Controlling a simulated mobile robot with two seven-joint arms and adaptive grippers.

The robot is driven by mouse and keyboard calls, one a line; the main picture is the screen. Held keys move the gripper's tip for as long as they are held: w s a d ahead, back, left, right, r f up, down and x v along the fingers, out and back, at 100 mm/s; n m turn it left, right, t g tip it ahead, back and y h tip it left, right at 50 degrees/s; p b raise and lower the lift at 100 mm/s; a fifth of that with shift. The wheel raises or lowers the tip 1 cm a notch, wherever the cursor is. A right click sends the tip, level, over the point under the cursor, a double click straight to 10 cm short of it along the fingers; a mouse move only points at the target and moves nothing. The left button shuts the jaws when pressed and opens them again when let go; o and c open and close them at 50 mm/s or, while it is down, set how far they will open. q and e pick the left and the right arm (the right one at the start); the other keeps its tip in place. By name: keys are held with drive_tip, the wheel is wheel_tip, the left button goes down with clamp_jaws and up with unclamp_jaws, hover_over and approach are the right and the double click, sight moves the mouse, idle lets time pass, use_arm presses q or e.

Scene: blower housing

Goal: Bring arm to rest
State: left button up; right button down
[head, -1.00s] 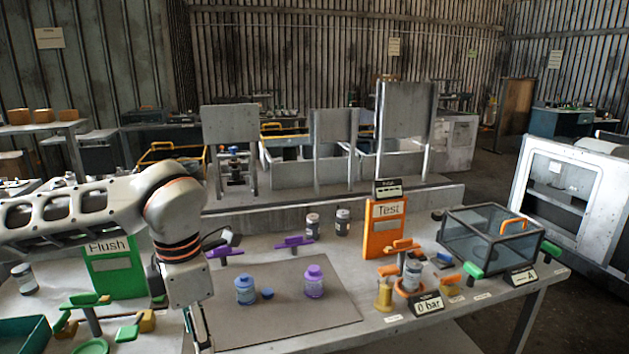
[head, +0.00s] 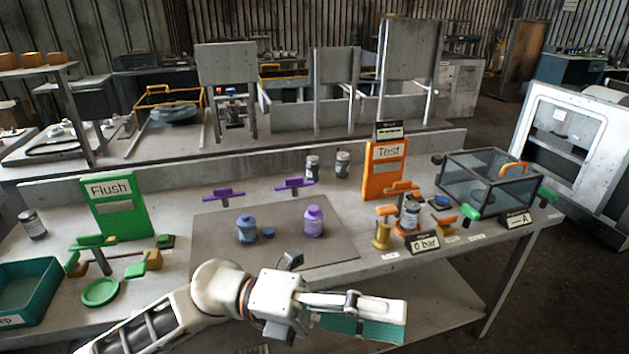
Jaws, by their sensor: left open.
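My left arm (head: 220,292) reaches in from the bottom left along the bench's front side. Its gripper (head: 398,314) points right, with teal finger pads, in front of the bench's front edge. It is open, and nothing shows between its fingers. It is apart from the blue bottle (head: 247,230) and the purple bottle (head: 313,222), which stand upright on the grey mat (head: 215,257) behind it. My right gripper is out of view.
The bench carries a green Flush panel (head: 115,207), a green dish (head: 100,292), a teal tray (head: 38,302), an orange Test panel (head: 383,171), a gauge sign reading 0 bar (head: 423,243) and a glass-sided box (head: 490,180). Open floor lies at the lower right.

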use_arm(q)
drive_tip(key=w+a+f+n+t+h, duration=0.25)
drive_tip(key=w+a+n+t, duration=0.25)
drive_tip(key=w+n+t, duration=0.8)
drive_tip(key=w+a+f+n+t+y, duration=0.1)
drive_tip(key=a+f+n+t+y, duration=0.8)
drive_tip(key=f+n, duration=0.45)
drive_tip(key=s+a+f+n+g+y, duration=0.2)
drive_tip(key=s+a+f+n+y, duration=0.1)
drive_tip(key=f, duration=0.5)
drive_tip(key=s+a+f+n+g+y, duration=0.1)
drive_tip(key=s+a+f+n+y, duration=0.2)
drive_tip(key=s+a+f+n, duration=0.2)
drive_tip(key=s+a+f+n+g+y, duration=0.2)
drive_tip(key=s+a+f, duration=0.5)
drive_tip(key=f, duration=0.6)
drive_tip(key=shift+s+f+n+g+y, duration=0.2)
drive_tip(key=shift+n+g+y, duration=0.1)
drive_tip(key=shift+n+y, duration=0.7)
